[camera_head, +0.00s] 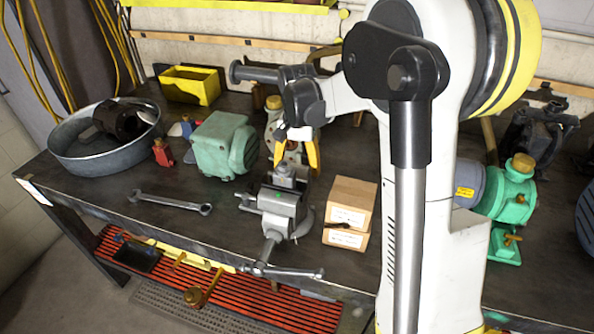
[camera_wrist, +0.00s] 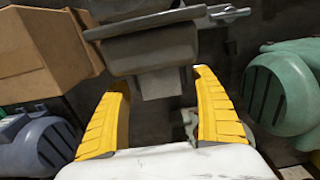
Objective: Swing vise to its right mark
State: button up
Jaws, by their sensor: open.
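The grey metal vise (camera_head: 281,207) stands on the dark workbench near its front edge, with its handle toward the front. My gripper (camera_head: 297,165), with yellow fingers, is just above and behind the vise in the head view. In the wrist view my gripper (camera_wrist: 165,105) has its fingers spread apart, with part of the grey vise (camera_wrist: 155,48) showing beyond and between them. I cannot tell whether the fingers touch it. I see no clear mark for the vise in either view; the bench under it is partly hidden.
Cardboard boxes (camera_head: 350,203) stand close to the right of the vise, also in the wrist view (camera_wrist: 40,50). A green motor (camera_head: 224,145) is behind left, a wrench (camera_head: 170,202) lies left, and a round metal tub (camera_head: 85,155) sits far left. My arm hides the bench at right.

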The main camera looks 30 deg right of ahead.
jog(key=shift+f, duration=0.1)
jog(key=c, duration=1.4)
jog(key=shift+a, duration=0.1)
jog(key=shift+w+a+n+p, duration=0.15)
jog(key=shift+w+a+n, duration=0.2)
jog(key=shift+n, duration=0.5)
jog(key=shift+w+a+n+p, duration=0.2)
jog(key=shift+a+n, duration=0.2)
jog(key=shift+n, duration=0.45)
jog(key=shift+w+a+n, duration=0.25)
jog(key=shift+a+n, duration=0.35)
jog(key=shift+n, duration=0.6)
jog(key=shift+a, duration=0.1)
jog(key=o, duration=1.4)
